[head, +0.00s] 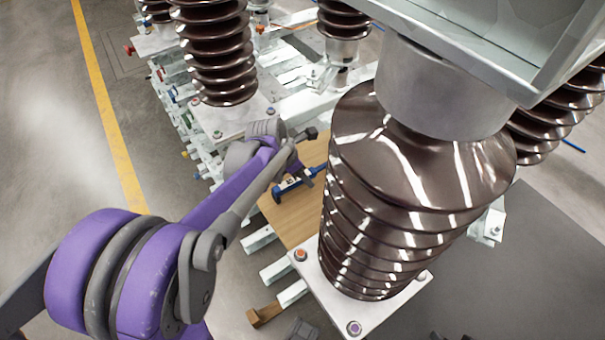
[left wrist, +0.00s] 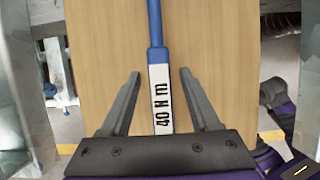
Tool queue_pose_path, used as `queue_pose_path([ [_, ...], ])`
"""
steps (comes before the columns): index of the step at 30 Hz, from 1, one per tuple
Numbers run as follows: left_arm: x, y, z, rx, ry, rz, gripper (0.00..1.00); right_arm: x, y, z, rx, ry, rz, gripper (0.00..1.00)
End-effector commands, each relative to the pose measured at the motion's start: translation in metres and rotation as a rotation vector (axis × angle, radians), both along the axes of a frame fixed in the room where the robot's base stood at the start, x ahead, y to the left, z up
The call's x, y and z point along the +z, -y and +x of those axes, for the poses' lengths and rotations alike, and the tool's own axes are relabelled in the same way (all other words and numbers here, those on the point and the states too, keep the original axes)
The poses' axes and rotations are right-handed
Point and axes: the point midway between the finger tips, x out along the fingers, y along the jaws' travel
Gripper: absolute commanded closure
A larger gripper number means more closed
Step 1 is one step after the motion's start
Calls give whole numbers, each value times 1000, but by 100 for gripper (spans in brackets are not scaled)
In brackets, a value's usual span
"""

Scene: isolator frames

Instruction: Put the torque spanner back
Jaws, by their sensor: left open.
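The torque spanner (head: 289,184) is blue with a white label and lies on a light wooden board (head: 272,213) in the head view. In the left wrist view the spanner (left wrist: 157,68) runs up the middle, its white label reading "40 N m". My left gripper (left wrist: 158,76) is open, with one finger on each side of the spanner and a visible gap on both sides. Whether the fingers reach down to the board's level I cannot tell. In the head view my left arm partly hides the gripper and the spanner's far end. My right gripper is not in view.
A large brown ribbed insulator (head: 400,215) on a white base plate (head: 349,316) stands close to the right of the board. Another insulator (head: 217,50) stands behind. Metal frame bars (head: 258,238) surround the board. Open floor (head: 50,110) with a yellow line (head: 107,103) is at left.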

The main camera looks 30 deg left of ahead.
Motion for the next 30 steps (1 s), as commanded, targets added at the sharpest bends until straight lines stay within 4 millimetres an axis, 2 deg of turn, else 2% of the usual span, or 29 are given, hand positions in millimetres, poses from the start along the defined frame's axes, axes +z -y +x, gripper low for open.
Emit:
queue_pose_path([
  [16, 93, -15, -37, 1, 0, 0, 38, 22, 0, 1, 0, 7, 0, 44],
  [21, 106, -17, -43, 1, 0, 0, 38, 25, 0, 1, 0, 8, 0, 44],
  [30, 108, -18, -43, 0, 0, 0, 38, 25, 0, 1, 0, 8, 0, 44],
])
